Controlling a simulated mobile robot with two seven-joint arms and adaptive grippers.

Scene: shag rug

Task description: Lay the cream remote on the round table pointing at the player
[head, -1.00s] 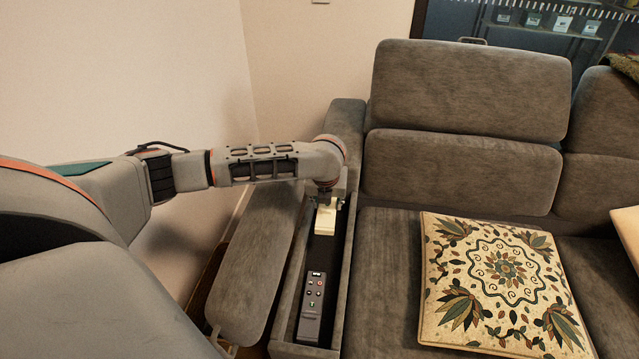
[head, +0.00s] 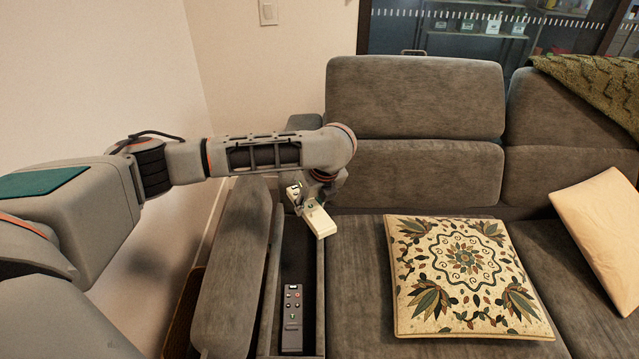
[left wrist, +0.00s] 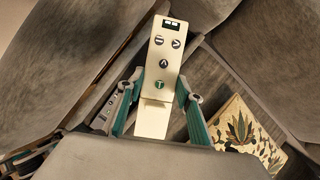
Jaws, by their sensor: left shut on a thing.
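The cream remote (head: 320,220) is in my left gripper (head: 304,199), raised above the open armrest compartment of the grey sofa. In the left wrist view the cream remote (left wrist: 160,62) shows its dark buttons and a green one, with the left gripper's teal-lined fingers (left wrist: 157,98) shut on its two sides. The remote's far end points away from the wrist. The round table and the player do not show in these views. My right gripper is not in view.
A dark grey remote (head: 292,315) lies in the armrest compartment (head: 270,290), whose padded lid (head: 232,280) is swung open to the left. A patterned cushion (head: 460,270) lies on the seat and a plain cushion (head: 603,235) leans at the right. A wall stands close on the left.

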